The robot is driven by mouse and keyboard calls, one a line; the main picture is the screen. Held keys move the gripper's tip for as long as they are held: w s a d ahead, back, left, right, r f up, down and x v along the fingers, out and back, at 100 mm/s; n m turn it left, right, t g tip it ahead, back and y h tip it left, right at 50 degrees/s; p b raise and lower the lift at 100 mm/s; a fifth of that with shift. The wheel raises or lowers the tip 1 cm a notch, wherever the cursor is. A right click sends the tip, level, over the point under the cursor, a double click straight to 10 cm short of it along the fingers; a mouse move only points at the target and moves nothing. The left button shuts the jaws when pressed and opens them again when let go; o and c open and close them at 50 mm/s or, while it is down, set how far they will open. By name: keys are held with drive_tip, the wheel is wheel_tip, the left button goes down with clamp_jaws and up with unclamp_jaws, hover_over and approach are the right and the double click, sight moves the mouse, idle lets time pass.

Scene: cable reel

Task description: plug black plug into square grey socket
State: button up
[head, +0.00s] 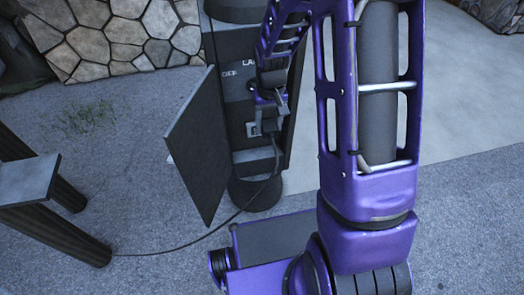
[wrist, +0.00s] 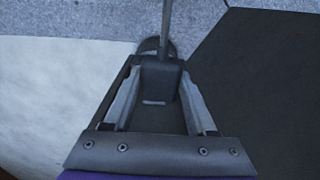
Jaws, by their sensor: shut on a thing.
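My gripper (wrist: 161,88) is shut on the black plug (wrist: 160,75), which sits between its two grey fingers in the wrist view. The plug's cable (wrist: 166,25) runs away from it toward the top of that view. In the head view my gripper (head: 270,108) is close in front of a dark upright post (head: 222,108). A small square grey socket (head: 252,129) shows on the post's face, just left of the gripper. The gripper partly hides that face. I cannot tell whether the plug touches the socket.
A dark door panel (head: 199,147) stands open at the post's left. The cable (head: 200,237) droops from the post's front to the ground and runs left to a dark-legged stand (head: 28,180). A stone wall (head: 110,40) is behind.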

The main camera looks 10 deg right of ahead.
drive_tip(key=w+f+t+b, duration=0.2)
drive_tip(key=w+f+t, duration=0.3)
drive_tip(key=w+f, duration=0.3)
drive_tip(key=w+f+t+b, duration=0.35)
drive_tip(key=w+f, duration=0.25)
drive_tip(key=f, duration=0.5)
drive_tip(key=s+f+t+b, duration=0.3)
drive_tip(key=f+t, duration=0.3)
drive_tip(key=t, duration=0.3)
drive_tip(key=shift+s, duration=0.65)
drive_tip(key=shift+f, duration=0.1)
drive_tip(key=shift+w+b, duration=0.85)
drive_tip(key=shift+w, duration=2.1)
drive_tip(key=shift+w, duration=0.5)
